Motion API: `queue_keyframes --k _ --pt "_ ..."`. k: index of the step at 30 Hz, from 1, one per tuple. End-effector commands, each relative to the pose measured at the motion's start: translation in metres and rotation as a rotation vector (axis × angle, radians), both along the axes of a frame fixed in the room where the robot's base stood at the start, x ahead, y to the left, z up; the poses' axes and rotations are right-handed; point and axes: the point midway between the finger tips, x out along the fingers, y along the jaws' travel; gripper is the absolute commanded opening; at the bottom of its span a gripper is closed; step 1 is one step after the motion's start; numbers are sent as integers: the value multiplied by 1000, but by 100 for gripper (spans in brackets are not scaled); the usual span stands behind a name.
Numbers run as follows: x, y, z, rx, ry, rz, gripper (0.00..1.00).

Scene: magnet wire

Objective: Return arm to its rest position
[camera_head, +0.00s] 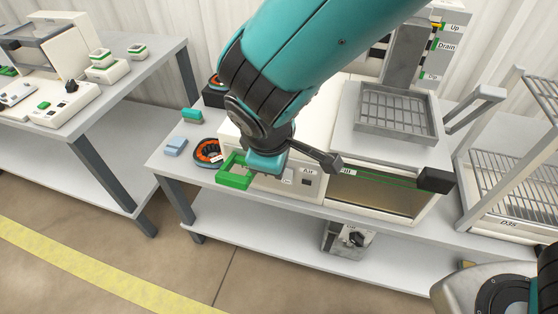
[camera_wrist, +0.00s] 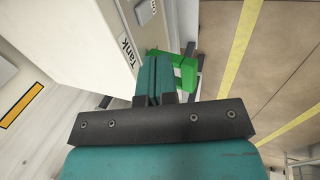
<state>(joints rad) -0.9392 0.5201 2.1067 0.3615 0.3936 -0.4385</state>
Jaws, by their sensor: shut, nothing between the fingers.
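My teal arm reaches down from the top of the head view. My gripper (camera_head: 266,164) is just in front of the white box (camera_head: 308,130) on the bench. In the wrist view the two teal fingers of my gripper (camera_wrist: 153,75) are pressed together with nothing between them. A green square frame (camera_head: 234,182) is just left of the gripper in the head view. The frame also shows beyond the fingertips in the wrist view (camera_wrist: 186,72). I cannot tell whether the fingers touch it. My arm hides part of the white box.
An orange and black coil (camera_head: 207,152) and a light blue block (camera_head: 176,146) lie on the bench's left end. A tank with a mesh basket (camera_head: 397,112) stands right, beside a wire rack (camera_head: 530,190). A dark lever end (camera_head: 436,180) juts forward. The floor in front is clear.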

Motion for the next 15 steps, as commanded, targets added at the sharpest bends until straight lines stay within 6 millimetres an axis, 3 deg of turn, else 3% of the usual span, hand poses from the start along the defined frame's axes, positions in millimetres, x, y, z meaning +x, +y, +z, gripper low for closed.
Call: queue_keyframes --k 4,15 --pt "-2 0 11 0 0 0 0" --pt "-1 -1 13 0 0 -2 0"
